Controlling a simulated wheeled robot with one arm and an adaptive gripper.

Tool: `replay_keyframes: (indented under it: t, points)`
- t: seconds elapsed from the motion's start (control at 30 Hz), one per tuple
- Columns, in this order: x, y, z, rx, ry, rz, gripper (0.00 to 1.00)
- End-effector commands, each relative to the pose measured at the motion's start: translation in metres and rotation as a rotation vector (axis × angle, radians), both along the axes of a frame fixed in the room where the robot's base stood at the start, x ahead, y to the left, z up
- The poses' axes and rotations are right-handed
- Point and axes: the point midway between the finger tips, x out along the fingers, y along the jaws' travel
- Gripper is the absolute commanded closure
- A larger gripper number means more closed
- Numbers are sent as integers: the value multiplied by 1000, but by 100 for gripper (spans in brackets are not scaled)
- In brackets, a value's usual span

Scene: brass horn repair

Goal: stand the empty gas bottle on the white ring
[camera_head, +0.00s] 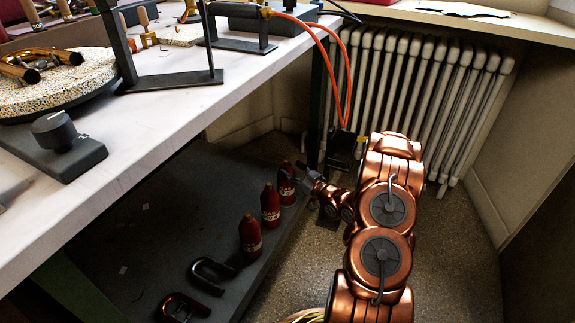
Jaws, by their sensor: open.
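Three red bottles with pale labels stand upright in a row on the dark lower shelf under the workbench: a far bottle (287,186), a middle bottle (270,207) and a near bottle (250,238). I cannot tell by sight which one is empty. My gripper (292,173) is open at the far bottle, reaching in from the right. Its fingers overlap the upper part of that bottle, and I cannot tell whether they touch it. I cannot make out a white ring in this view.
Two dark U-shaped pieces (212,275) (182,308) lie on the lower shelf (135,255) nearer me. The workbench top (160,110) overhangs the shelf. A radiator (420,95) stands behind my arm. An orange hose (333,62) runs down beside the bench. Speckled floor (450,260) lies open at right.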

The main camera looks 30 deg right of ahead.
Motion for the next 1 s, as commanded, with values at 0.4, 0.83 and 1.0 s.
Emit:
replay_keyframes:
  t: [0.4, 0.83, 1.0]
  points:
    - [-57, -10, 3, -2, 0, -3, 34]
    - [-83, -13, 0, -1, 2, 0, 34]
    - [-78, -12, 0, -25, 35, 2, 34]
